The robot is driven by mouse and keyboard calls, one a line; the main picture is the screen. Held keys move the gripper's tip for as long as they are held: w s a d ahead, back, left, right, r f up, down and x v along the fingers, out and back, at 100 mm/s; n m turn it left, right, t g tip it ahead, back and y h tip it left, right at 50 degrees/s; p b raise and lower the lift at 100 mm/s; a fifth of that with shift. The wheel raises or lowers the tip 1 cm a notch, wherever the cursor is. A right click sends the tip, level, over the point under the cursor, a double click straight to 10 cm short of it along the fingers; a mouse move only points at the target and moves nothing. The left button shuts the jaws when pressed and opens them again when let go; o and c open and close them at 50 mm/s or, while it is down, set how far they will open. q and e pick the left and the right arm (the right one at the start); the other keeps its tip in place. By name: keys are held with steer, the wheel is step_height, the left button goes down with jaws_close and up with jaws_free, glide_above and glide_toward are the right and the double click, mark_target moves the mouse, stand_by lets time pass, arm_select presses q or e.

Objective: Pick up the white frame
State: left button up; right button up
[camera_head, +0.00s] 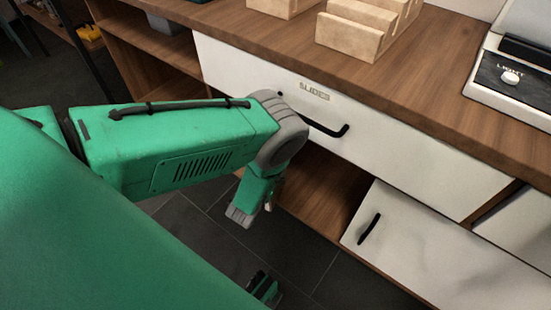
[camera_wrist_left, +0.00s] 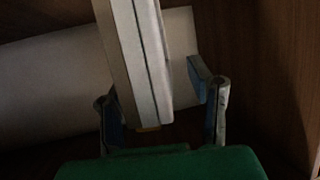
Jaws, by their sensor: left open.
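A long pale bar, which looks like an edge of the white frame (camera_wrist_left: 135,60), runs down from the top of the left wrist view. Its lower end lies between the two fingers of my left gripper (camera_wrist_left: 160,108). The fingers are open, with visible gaps on both sides of the bar.
A white drawer (camera_head: 350,125) labelled "SLIDES" with a black handle is above an open wooden compartment (camera_head: 325,190). A white panel with a black handle (camera_head: 370,228) is at lower right. Wooden racks (camera_head: 350,35) and a scale-like device (camera_head: 515,75) stand on the wooden top.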

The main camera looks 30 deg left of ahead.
arm_select(q)
steer(key=shift+w, duration=0.7)
steer(key=shift+d, duration=0.15)
steer(key=c, duration=0.4)
jaws_close()
steer(key=shift+a, duration=0.25)
